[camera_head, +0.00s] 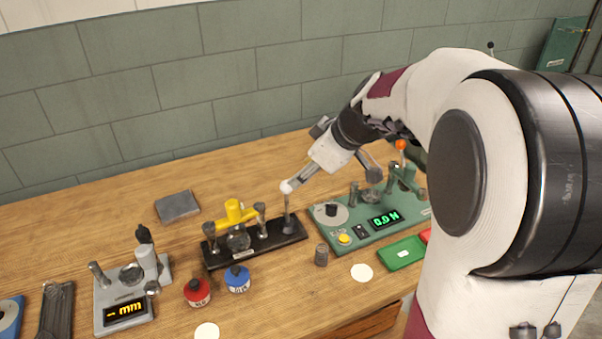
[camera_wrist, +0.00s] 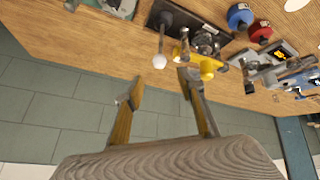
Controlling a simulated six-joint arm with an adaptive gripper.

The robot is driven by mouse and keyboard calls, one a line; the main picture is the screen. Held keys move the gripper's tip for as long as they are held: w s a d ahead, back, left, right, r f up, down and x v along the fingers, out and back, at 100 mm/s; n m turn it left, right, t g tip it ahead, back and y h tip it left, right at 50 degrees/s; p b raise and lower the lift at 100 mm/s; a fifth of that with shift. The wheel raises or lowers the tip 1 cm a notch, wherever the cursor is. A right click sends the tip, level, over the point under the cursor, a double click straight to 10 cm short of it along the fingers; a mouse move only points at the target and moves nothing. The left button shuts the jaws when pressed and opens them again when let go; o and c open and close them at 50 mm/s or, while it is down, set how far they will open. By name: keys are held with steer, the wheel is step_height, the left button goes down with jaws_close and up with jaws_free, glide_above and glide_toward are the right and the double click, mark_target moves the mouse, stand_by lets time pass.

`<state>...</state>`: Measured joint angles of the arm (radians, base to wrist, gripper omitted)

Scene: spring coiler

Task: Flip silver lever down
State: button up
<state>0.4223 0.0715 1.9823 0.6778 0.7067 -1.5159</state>
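The silver lever (camera_head: 288,209) stands upright at the right end of a black-based device (camera_head: 286,238) with a yellow part, and has a white ball knob on top. In the wrist view the lever (camera_wrist: 162,42) points toward me, its white knob just beyond my fingertips and roughly in line with the gap between them. My gripper (camera_wrist: 160,84) is open and empty. In the head view my gripper (camera_head: 335,172) is above and to the right of the knob, one finger overlapping or close to it. Whether they touch I cannot tell.
A green device (camera_head: 375,234) with a lit display and an orange-knobbed lever stands right of the black one. A grey device (camera_head: 110,292) stands at left. A tiled wall is behind.

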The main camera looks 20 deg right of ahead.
steer(key=shift+s+r, duration=0.1)
steer(key=c, duration=0.9)
steer(key=shift+a, duration=0.25)
jaws_close()
steer(key=shift+w+a+g, duration=0.5)
steer(key=shift+w+a, duration=1.55)
steer(key=shift+a, duration=0.25)
steer(key=shift+w+d+r+m+h, duration=0.5)
steer(key=shift+d+m+h, duration=0.1)
steer(key=shift+m, duration=1)
steer(key=shift+w+d+r+m+h, duration=0.5)
steer(key=shift+w+d+m, duration=0.1)
steer(key=shift+m, duration=1)
steer(key=shift+w+d+r+m+h, duration=0.5)
steer(key=shift+d+m, duration=0.1)
steer(key=shift+m, duration=1)
